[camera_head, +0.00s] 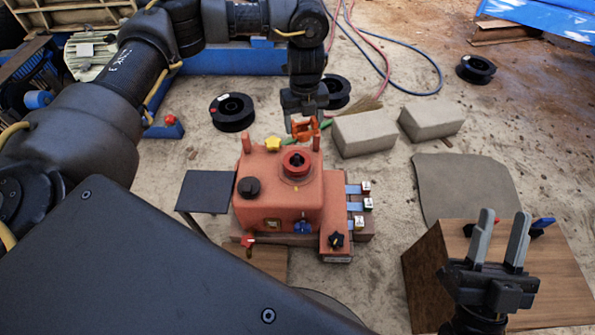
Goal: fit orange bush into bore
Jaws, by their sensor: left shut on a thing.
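The orange bush (301,131) is held in the fingers of my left gripper (304,122), just above and behind the red-brown crusher housing (262,208). The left gripper is shut on it and points down. The bore (296,162) is a round raised opening with a red ring and dark centre on top of the housing. The bush is above the bore in the picture and apart from it. My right gripper (500,241) is open and empty, with its two grey fingers upright over the wooden box at the lower right.
Two upright red pegs (247,143) flank the housing's back edge. A yellow star knob (273,144) and a black knob (249,187) sit on top. Grey blocks (364,133) lie behind right. A wooden box (430,265) stands at right. Black spools (232,112) lie on the sandy ground.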

